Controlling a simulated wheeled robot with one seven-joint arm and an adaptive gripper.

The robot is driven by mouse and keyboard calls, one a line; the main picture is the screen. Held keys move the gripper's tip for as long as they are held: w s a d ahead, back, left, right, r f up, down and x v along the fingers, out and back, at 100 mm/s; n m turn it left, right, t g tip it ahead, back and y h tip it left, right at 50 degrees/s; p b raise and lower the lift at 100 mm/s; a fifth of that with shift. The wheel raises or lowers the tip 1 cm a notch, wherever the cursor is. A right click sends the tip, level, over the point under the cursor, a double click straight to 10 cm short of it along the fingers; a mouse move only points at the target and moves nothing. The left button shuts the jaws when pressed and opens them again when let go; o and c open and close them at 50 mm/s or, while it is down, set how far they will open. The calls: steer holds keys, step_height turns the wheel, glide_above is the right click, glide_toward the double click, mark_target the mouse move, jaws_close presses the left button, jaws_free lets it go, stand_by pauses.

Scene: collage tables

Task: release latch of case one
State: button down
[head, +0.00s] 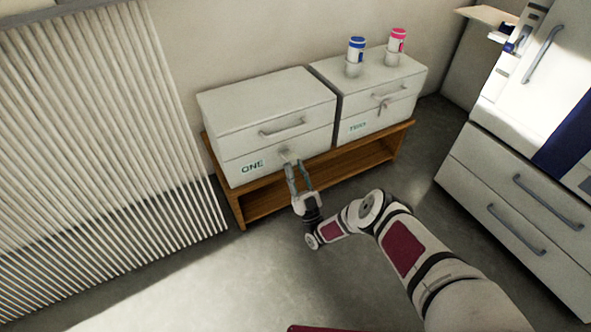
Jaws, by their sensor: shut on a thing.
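Case one (262,117) is a white box marked "ONE" on its front, with a grey handle (283,127) across its upper front part. It stands at the left on a low wooden bench, and its lid looks down. Its latch (285,152) is a small grey part on the front below the handle, partly hidden by my fingertips. My gripper (292,165) is at the front of the case, its fingers pointing up to the latch and shut on it. The exact contact is too small to see clearly.
A second white case (358,126) stands close on the right, with a blue-capped jar (355,56) and a pink-capped jar (396,46) on top. The wooden bench (240,212) has an open shelf. A ribbed white panel (95,140) is at left, white drawers (520,200) at right. The floor in front is clear.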

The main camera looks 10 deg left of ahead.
steer(key=c, duration=1.4)
jaws_free()
steer(key=shift+o, duration=0.2)
step_height(320, 180, up, 10)
